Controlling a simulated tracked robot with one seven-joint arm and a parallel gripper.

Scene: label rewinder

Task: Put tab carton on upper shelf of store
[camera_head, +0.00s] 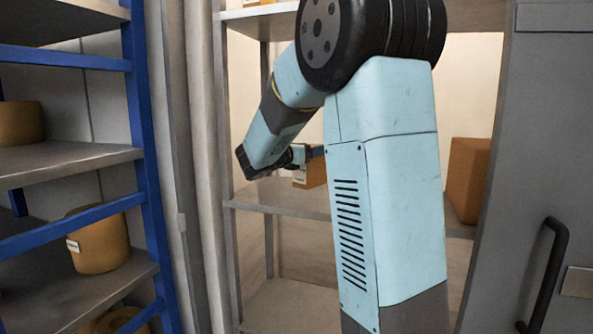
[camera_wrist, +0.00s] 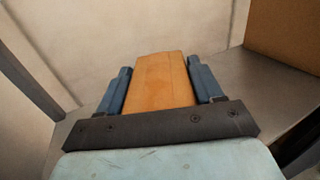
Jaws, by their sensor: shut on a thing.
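The tab carton (camera_head: 312,172) is a small orange-brown box with a white label on its side. My gripper (camera_head: 302,155) is shut on it, and the arm reaches in over the middle shelf (camera_head: 285,196) of the store. In the wrist view the carton (camera_wrist: 162,82) sits between the two blue-grey fingers of my gripper (camera_wrist: 161,88). Whether the carton touches the shelf cannot be told. A higher shelf (camera_head: 262,18) shows at the top of the head view, partly hidden by my arm.
A larger brown box (camera_head: 467,180) stands on the middle shelf at the right; it also shows in the wrist view (camera_wrist: 285,30). A blue-framed rack (camera_head: 146,150) with brown rolls (camera_head: 100,243) stands at the left. A grey door with a black handle (camera_head: 545,275) is at the right.

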